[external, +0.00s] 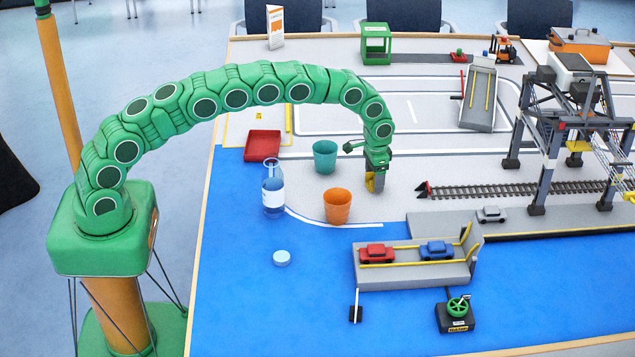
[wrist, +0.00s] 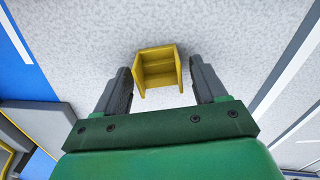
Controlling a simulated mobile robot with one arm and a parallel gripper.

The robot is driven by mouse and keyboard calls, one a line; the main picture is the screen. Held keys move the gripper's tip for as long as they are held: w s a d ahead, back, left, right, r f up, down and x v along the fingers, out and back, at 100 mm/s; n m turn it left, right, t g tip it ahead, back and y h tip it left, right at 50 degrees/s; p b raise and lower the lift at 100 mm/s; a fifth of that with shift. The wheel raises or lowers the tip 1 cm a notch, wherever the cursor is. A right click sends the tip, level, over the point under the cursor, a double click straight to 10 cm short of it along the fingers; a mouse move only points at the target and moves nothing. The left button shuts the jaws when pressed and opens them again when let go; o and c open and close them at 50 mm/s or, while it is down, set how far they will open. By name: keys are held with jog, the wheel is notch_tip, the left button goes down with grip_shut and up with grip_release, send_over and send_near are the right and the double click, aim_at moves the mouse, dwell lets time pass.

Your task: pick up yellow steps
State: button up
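The yellow steps (wrist: 157,68) are a small yellow block with raised sides. In the wrist view they stand on the light grey surface, between the tips of my gripper (wrist: 160,80). My gripper is open, with one dark finger on each side and a narrow gap seen on both sides. In the external view my gripper (external: 376,182) points down at the board, right of the orange cup, and a bit of the yellow steps (external: 370,183) shows at its fingers. Most of the steps are hidden there.
An orange cup (external: 337,207) and a teal cup (external: 325,157) stand left of my gripper. A clear bottle (external: 273,190) and red tray (external: 263,145) are farther left. A ferry with two cars (external: 415,264) lies in front. Railway track (external: 485,190) and a gantry crane (external: 570,120) are right.

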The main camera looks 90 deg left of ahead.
jog(key=c, duration=0.9)
jog(key=shift+o, duration=0.2)
jog(key=shift+r, duration=0.1)
jog(key=shift+s+r, duration=0.1)
jog(key=shift+r, duration=1.45)
jog(key=shift+s+d+r, duration=0.1)
jog(key=shift+s+r, duration=0.3)
jog(key=shift+r, duration=0.25)
jog(key=s+d+r, duration=0.3)
jog(key=s+r, duration=0.5)
jog(key=s, duration=0.4)
jog(key=shift+s+d+r, duration=0.2)
jog(key=shift+s+d, duration=0.05)
jog(key=shift+s, duration=0.05)
